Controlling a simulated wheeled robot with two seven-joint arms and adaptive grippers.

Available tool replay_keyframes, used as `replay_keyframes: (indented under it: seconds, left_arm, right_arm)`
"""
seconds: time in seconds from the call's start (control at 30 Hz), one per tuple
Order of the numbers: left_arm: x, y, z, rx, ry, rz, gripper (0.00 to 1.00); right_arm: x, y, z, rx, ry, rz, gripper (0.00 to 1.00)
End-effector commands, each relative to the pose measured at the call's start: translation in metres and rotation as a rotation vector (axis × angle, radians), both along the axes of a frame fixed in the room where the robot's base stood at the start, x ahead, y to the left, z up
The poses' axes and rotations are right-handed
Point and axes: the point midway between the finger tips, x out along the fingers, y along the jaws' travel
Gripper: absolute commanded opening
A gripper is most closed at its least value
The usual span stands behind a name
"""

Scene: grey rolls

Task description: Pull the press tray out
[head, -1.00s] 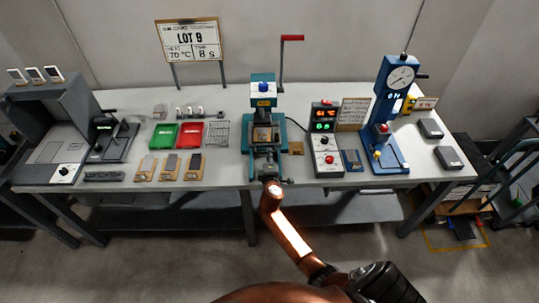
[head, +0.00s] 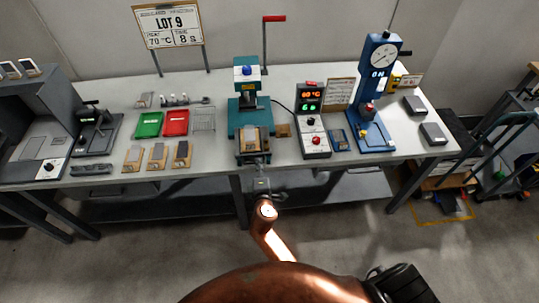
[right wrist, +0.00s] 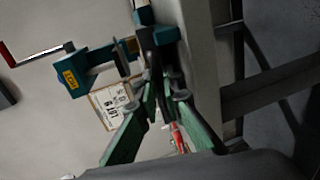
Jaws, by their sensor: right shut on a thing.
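The teal press (head: 246,74) stands at the middle of the table, with a red-tipped lever at its right. Its tray (head: 251,140) sits in front of the press head and carries a tan piece with a grey top. My right gripper (head: 262,182) is at the front of the tray, just past the table's front edge, shut on the tray's handle. In the right wrist view its green fingers (right wrist: 160,100) close around a dark part near the teal press (right wrist: 90,70); the grip itself is partly hidden. My left gripper is in neither view.
A control box (head: 312,120) with red and green readouts and a blue gauge stand (head: 375,95) are to the right. Green (head: 149,124) and red trays (head: 176,122) and several small boards lie to the left. The floor in front of the table is clear.

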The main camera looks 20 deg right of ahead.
Motion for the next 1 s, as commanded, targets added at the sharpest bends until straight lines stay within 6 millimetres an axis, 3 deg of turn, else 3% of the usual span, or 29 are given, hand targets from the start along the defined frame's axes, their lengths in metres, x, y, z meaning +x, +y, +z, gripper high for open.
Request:
replay_keyframes:
  seconds: [0.2, 0.6, 0.63, 0.8, 1.0]
  left_arm:
    - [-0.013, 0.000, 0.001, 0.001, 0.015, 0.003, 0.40]
    - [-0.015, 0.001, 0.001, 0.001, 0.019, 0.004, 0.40]
    - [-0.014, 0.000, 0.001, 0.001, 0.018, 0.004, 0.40]
    - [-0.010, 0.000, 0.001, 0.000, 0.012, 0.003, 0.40]
    - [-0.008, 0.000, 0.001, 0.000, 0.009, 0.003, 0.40]
  right_arm:
    - [-0.016, 0.008, -0.001, 0.000, 0.001, 0.003, 0.00]
    - [-0.018, 0.008, 0.000, 0.000, 0.000, 0.003, 0.00]
    - [-0.018, 0.008, 0.000, 0.000, 0.000, 0.003, 0.09]
    - [-0.018, 0.008, 0.000, 0.000, 0.000, 0.003, 0.21]
    - [-0.018, 0.008, 0.000, 0.000, 0.000, 0.003, 0.26]
